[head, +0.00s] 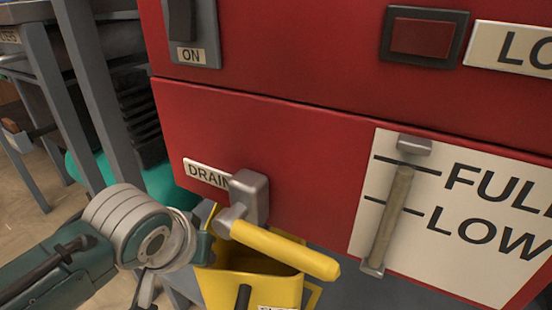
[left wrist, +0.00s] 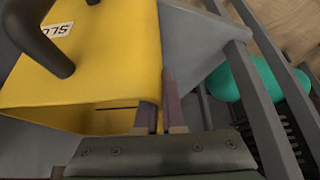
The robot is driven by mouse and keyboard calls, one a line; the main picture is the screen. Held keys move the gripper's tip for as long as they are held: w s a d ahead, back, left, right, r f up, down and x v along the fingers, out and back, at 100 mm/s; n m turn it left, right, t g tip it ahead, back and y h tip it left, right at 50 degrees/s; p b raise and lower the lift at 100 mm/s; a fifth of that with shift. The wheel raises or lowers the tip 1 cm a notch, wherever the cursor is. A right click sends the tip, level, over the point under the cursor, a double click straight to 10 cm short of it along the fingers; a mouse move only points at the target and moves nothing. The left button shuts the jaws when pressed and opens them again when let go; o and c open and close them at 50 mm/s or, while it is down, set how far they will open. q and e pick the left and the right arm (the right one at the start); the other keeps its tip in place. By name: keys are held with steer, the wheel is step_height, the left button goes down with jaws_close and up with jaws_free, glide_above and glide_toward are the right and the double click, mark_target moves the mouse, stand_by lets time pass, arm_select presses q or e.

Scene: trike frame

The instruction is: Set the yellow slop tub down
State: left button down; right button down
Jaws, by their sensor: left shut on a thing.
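The yellow slop tub (head: 222,288) is under the drain tap at the bottom of the head view, cut off by the frame's edge. It also fills the upper left of the left wrist view (left wrist: 110,75), with its dark handle and part of a white label. My left gripper (left wrist: 157,112) is shut on the tub's wall at the rim. In the head view the gripper's fingertips are hidden behind the wrist and the tub. The tub's underside is hidden, so I cannot tell whether it rests on anything. My right gripper is not in view.
The red machine (head: 300,140) stands close behind the tub. Its drain tap (head: 250,198) has a yellow lever (head: 285,250) reaching over the tub's opening. A sight gauge (head: 390,215) is to the right. Grey frame legs (head: 85,95) and a teal object (head: 160,185) stand left.

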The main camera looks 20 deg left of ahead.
arm_select(q)
steer(key=shift+w+d, duration=0.1)
steer(key=shift+d, duration=0.05)
steer(key=c, duration=1)
jaws_free()
steer(key=shift+f, duration=0.1)
steer(key=s+d+r+m+p, duration=0.2)
steer(key=s+r+p, duration=0.1)
steer(key=s+r, duration=0.3)
steer(key=s+d+r+m+g+h+p, duration=0.1)
steer(key=s+d+r+p, duration=0.1)
steer(key=s+r, duration=0.3)
steer(key=s+d+r+m+g+h+p, duration=0.1)
steer(key=s+d+r+m+p, duration=0.1)
steer(key=s+r, duration=0.4)
steer(key=shift+s+d+r+m+p, duration=0.1)
steer(key=shift+s+r+m+p, duration=0.2)
steer(key=shift+r+p, duration=0.45)
steer(key=shift+f, duration=0.15)
